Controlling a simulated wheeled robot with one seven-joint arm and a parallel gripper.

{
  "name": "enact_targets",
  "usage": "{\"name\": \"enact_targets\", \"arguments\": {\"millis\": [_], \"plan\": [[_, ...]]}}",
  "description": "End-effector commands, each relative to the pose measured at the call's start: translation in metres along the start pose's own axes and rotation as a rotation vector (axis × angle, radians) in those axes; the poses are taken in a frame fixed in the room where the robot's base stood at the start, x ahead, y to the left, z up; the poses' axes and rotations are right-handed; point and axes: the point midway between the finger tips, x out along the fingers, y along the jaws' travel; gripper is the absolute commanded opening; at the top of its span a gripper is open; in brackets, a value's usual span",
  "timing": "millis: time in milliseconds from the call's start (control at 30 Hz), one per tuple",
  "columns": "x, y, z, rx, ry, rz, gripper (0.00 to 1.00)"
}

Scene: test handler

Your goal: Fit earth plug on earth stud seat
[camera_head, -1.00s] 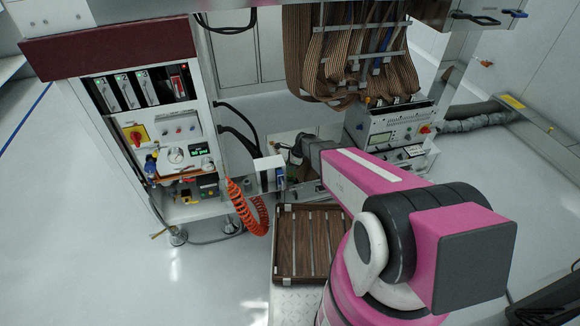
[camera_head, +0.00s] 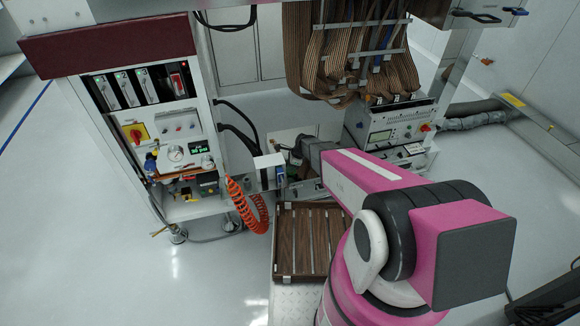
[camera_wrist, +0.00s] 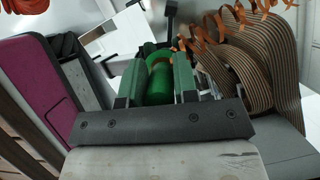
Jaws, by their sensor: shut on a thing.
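In the wrist view my gripper (camera_wrist: 158,88) is shut on a green cylindrical piece, which I take to be the earth plug (camera_wrist: 159,76). The plug lies lengthwise between the two fingers, and a lighter green ring shows near its far end. Its tip is hard to make out. In the head view my gripper end is small and dark beside the white box, and the plug cannot be made out there. I cannot identify the earth stud seat for certain in either view.
A white box (camera_head: 268,170) sticks out from the control cabinet (camera_head: 126,118). An orange coiled hose (camera_head: 236,196) hangs below it. Brown ribbon cables (camera_head: 345,52) hang above an instrument unit (camera_head: 398,130). A brown slatted tray (camera_head: 289,243) lies below my arm.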

Motion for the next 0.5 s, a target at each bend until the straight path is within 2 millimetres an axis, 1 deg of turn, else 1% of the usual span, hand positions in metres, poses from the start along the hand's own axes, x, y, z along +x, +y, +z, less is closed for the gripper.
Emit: {"name": "enact_targets", "arguments": {"millis": [400, 433, 467, 500], "plan": [[0.0083, -0.0005, -0.0033, 0.0, 0.0, -0.001, 0.04], [0.008, -0.0004, -0.0032, 0.0, 0.0, -0.001, 0.34], [0.0078, -0.0003, -0.0032, 0.0, 0.0, -0.001, 0.44], [0.0078, -0.0003, -0.0032, 0.0, 0.0, -0.001, 0.57]]}}
